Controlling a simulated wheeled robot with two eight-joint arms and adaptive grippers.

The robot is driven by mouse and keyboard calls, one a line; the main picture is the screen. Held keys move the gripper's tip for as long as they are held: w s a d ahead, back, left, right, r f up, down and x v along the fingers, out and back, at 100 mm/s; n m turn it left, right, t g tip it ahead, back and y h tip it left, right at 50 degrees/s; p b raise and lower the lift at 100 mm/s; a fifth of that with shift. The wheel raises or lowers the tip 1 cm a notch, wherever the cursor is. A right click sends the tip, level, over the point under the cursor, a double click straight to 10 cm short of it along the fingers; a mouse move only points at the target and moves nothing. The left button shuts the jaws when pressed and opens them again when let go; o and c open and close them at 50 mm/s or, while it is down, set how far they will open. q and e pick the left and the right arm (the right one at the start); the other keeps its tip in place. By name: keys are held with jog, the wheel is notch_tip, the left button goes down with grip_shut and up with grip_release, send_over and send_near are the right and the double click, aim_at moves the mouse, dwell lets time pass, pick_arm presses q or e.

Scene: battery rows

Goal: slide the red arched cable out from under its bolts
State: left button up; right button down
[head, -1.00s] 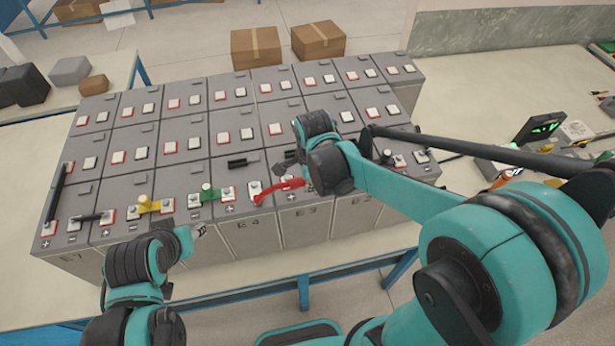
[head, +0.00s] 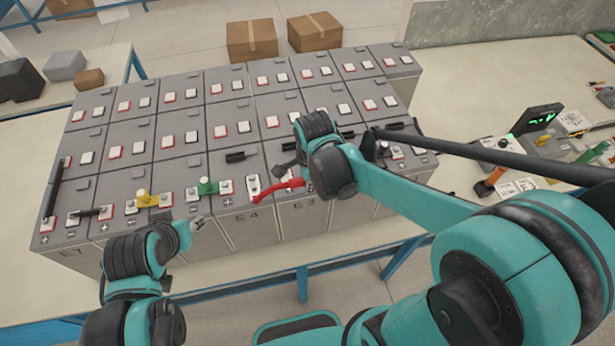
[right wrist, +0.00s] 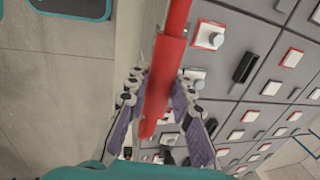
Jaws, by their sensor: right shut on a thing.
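The red arched cable (head: 270,190) is at the front row of batteries, near the blocks marked E4 and E3. My right gripper (right wrist: 160,95) is shut on it, with the red sleeve between its two fingers in the right wrist view. The cable's upper end runs out of that view. My right arm hides part of the cable's right side in the head view. My left gripper (head: 196,224) is in front of the front row, apart from the cable; its fingers are too small to judge.
A green bridge piece (head: 208,187), a yellow one (head: 146,199) and a black bar (head: 90,212) sit on front-row terminals to the left. A long black bar (head: 53,187) lies at the left edge. A meter (head: 538,118) and tools stand on the right of the table.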

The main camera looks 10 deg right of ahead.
jog(key=shift+f+b, duration=0.4)
dwell(0.4)
jog(key=c, duration=1.3)
grip_release()
jog(key=shift+o, duration=0.2)
notch_tip(320, 180, up, 12)
jog(key=s, duration=0.3)
jog(key=s+d+f+n+t, duration=0.5)
jog(key=s+d+n, duration=0.15)
jog(key=n, duration=1.15)
notch_tip(320, 180, down, 26)
jog(key=b, duration=2.6)
jog(key=shift+a+f+b, duration=0.25)
jog(key=shift+a+b, duration=0.1)
jog(key=shift+a, duration=0.1)
